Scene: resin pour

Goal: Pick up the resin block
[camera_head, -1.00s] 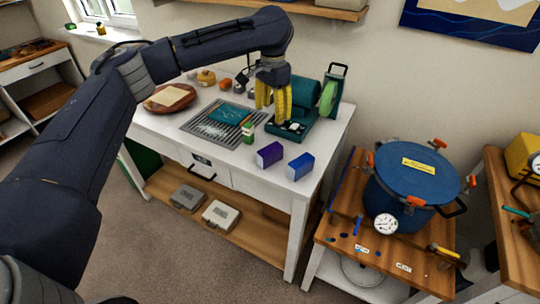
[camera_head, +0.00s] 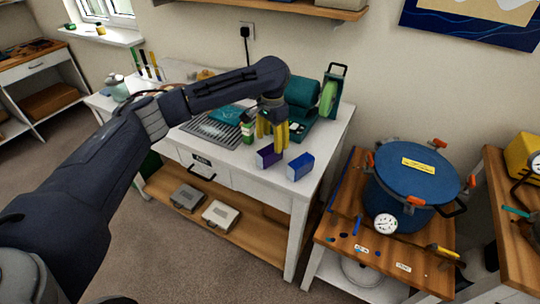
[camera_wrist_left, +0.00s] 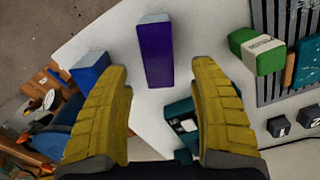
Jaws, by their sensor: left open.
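A purple block (camera_head: 266,158) lies near the front edge of the white table, and a blue block (camera_head: 300,167) is just to its right. I cannot tell which one is the resin block. My left gripper (camera_head: 272,143), with yellow fingers, is above and just behind the purple block, pointing down. It is open and empty. In the left wrist view, the purple block (camera_wrist_left: 156,52) lies ahead, in line with the gap between the fingertips (camera_wrist_left: 161,68), and the blue block (camera_wrist_left: 89,69) is outside the left finger. My right gripper is not in view.
A green-and-white box (camera_head: 248,133) stands left of the gripper, by a metal grille (camera_head: 208,131). A teal machine (camera_head: 303,93) stands behind. A blue pressure pot (camera_head: 413,172) is on the wooden stand at right.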

